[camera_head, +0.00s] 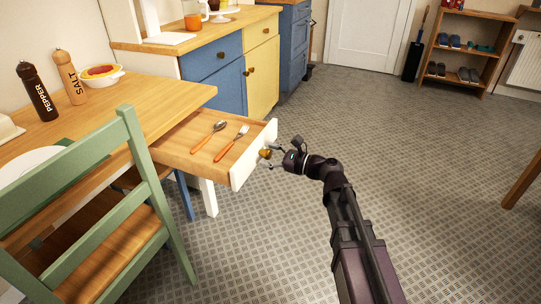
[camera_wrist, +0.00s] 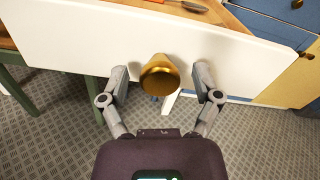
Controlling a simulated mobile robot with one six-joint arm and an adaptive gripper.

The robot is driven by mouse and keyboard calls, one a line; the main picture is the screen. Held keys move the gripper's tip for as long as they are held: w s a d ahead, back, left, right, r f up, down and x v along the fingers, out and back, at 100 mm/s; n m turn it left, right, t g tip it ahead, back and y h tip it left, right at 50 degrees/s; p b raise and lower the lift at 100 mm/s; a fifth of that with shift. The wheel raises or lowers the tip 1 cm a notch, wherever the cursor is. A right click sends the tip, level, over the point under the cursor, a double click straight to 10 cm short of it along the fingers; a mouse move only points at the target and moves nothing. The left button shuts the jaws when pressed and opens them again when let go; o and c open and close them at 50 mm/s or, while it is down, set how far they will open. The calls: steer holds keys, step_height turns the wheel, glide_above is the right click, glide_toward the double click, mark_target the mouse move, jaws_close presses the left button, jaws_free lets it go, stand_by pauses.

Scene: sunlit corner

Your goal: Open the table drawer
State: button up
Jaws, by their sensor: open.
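The table drawer (camera_head: 240,172) is pulled well out from the wooden table (camera_head: 118,112). A spoon (camera_head: 208,137) and a fork (camera_head: 231,143) with orange handles lie inside it. Its white front fills the upper part of the wrist view (camera_wrist: 90,38). A round brass knob (camera_wrist: 159,76) sits on that front and also shows in the head view (camera_head: 265,153). My gripper (camera_wrist: 161,78) is open, with one finger on each side of the knob and a visible gap to both. Nothing is held.
A green chair (camera_head: 137,150) stands at the left, close to the drawer. Pepper (camera_head: 37,92) and salt (camera_head: 69,77) mills and a bowl (camera_head: 101,76) stand on the table. Blue and yellow cabinets (camera_head: 220,78) are behind. The floor (camera_head: 390,140) to the right is clear.

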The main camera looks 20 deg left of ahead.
steer(key=shift+d, duration=0.15)
steer(key=s+d, duration=0.1)
steer(key=d, duration=1)
steer(key=shift+s+d, duration=0.15)
steer(key=shift+d, duration=0.2)
stand_by(0.3)
